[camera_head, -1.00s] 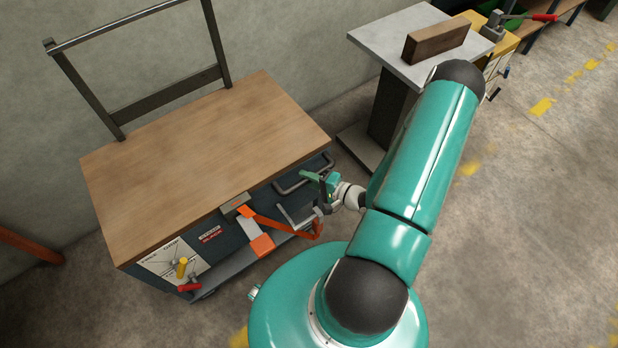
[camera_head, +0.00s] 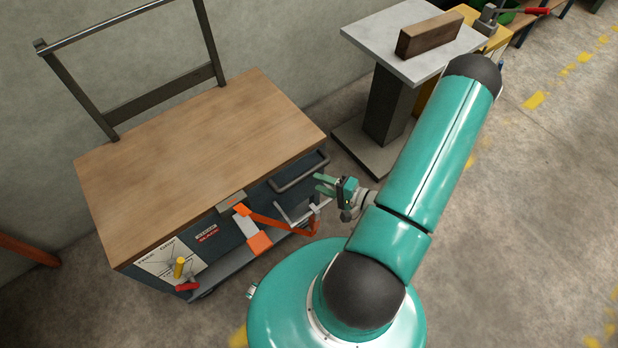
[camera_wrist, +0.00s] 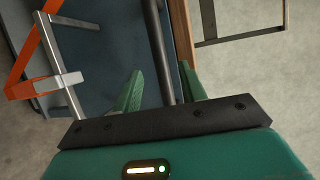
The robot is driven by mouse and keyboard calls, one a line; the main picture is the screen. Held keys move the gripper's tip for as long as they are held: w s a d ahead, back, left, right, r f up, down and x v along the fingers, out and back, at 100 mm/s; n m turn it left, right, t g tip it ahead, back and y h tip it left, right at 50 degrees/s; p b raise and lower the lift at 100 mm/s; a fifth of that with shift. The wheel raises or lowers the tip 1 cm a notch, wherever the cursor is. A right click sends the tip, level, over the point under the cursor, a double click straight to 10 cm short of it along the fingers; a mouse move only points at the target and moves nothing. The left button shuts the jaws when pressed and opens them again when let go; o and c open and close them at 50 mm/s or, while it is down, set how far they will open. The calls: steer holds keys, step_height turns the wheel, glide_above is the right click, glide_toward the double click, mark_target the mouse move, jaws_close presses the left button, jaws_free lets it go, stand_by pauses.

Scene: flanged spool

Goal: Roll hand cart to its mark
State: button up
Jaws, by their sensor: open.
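The hand cart has a wooden top (camera_head: 200,150) and a dark blue-grey body. It stands by the wall at left in the head view. Its dark bar handle (camera_head: 300,172) sticks out from the right end. My gripper (camera_head: 319,185) is open and empty just beside this handle, fingers pointing left at the cart. In the wrist view, the handle bar (camera_wrist: 165,50) runs between the two spread fingers of my gripper (camera_wrist: 160,85). I cannot tell whether a finger touches it. I cannot make out a clear floor mark for the cart.
An orange lever (camera_head: 270,222) and a metal bracket sit low on the cart's front, near my gripper. A grey pedestal table (camera_head: 385,45) with a brown block (camera_head: 430,35) stands at the back right. Open concrete floor (camera_head: 520,200) lies to the right, with worn yellow lines.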

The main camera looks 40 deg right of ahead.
steer(key=v, duration=0.6)
steer(key=shift+s, duration=0.3)
steer(key=shift+d+r, duration=0.1)
steer(key=w+a+r+n+g+y, duration=0.25)
steer(key=a+r+n+g, duration=0.3)
steer(key=r, duration=0.35)
steer(key=w+a+r+n+g+y, duration=0.1)
steer(key=w+a+r+n+g, duration=0.2)
steer(key=a+r+n+g, duration=0.5)
steer(key=s+a+r+t+h, duration=0.1)
steer(key=r+h, duration=0.4)
steer(key=r, duration=0.6)
steer(key=s+a+r+t+h, duration=0.2)
steer(key=a+r+h, duration=0.3)
steer(key=r, duration=0.6)
steer(key=shift+s+a+t, duration=0.2)
steer(key=shift+s+t, duration=0.05)
steer(key=shift+t, duration=0.6)
steer(key=shift+r+n, duration=0.15)
steer(key=shift+n, duration=0.1)
